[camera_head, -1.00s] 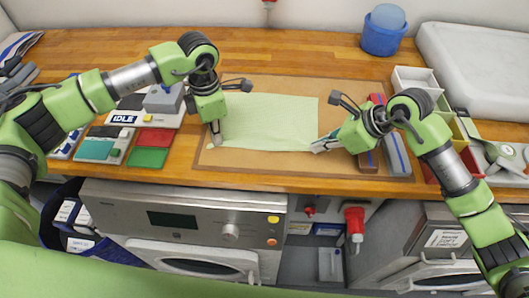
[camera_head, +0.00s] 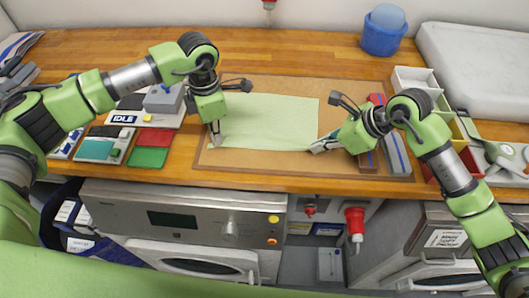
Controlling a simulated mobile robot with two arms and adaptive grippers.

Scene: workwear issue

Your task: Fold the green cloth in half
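The green cloth (camera_head: 268,122) lies flat and spread out on a brown board on the counter. My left gripper (camera_head: 216,143) is at the cloth's near left corner, pointing down, with its fingertips touching or just at the edge. My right gripper (camera_head: 315,148) is at the near right corner, reaching in from the right at a low angle. The fingertips of both are small here, and I cannot tell whether either one is closed on the cloth. The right gripper hides part of the near right corner.
The brown board (camera_head: 235,166) has bare room around the cloth. Red and green cards (camera_head: 148,156) and an IDLE sign (camera_head: 123,119) lie to the left. Red and grey blocks (camera_head: 396,155) and trays (camera_head: 415,80) stand right. A blue bucket (camera_head: 383,40) is at the back.

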